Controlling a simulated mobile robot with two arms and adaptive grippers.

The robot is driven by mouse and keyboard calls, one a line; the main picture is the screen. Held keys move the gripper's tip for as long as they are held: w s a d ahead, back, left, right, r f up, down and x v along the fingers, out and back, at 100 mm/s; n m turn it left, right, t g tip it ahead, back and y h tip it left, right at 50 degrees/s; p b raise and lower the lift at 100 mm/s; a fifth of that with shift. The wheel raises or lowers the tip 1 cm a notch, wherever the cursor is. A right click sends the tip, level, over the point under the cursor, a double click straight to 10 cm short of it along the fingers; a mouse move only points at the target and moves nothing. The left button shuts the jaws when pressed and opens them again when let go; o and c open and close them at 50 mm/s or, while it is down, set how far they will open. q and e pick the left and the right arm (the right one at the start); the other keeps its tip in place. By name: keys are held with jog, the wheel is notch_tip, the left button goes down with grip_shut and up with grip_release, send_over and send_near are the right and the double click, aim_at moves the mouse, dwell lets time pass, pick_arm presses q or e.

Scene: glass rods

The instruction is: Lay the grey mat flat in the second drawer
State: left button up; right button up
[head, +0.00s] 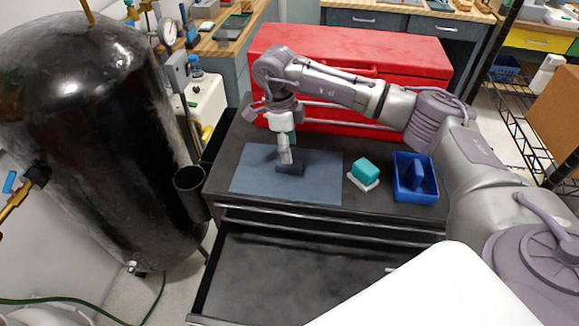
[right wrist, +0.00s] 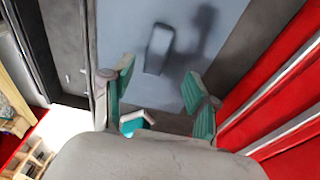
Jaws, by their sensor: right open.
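The blue-grey mat (head: 250,178) lies flat on the dark top of the tool cabinet. A dark raised block (head: 291,169) stands on it near its middle. In the right wrist view the mat (right wrist: 225,20) spreads beyond my fingers, with the dark block (right wrist: 158,48) on it. My right gripper (head: 286,152) is over the mat, close to the block. Its teal-padded fingers (right wrist: 157,74) are apart with nothing between them. A wide drawer (head: 290,275) of the cabinet is pulled out below the top; its visible floor is bare. My left gripper is out of view.
A teal block on a white base (head: 365,170) and a blue tray (head: 430,196) stand right of the mat. A red tool chest (head: 350,50) is behind. A black tank (head: 90,140) and a dark cup (head: 190,185) are at left.

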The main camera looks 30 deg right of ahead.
aim_at(289, 168)
jog(key=shift+d+f, duration=0.1)
jog(key=shift+f, duration=0.45)
jog(key=f+p, duration=0.1)
jog(key=f, duration=0.2)
jog(key=f+p, duration=0.1)
jog(key=shift+s+f+p, duration=0.2)
jog(key=shift+s+p, duration=0.15)
jog(key=shift+f, duration=0.25)
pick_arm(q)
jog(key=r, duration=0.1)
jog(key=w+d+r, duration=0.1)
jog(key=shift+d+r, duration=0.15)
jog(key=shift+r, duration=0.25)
pick_arm(e)
jog(key=shift+c, duration=0.8)
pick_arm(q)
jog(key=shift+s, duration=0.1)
pick_arm(e)
grip_shut()
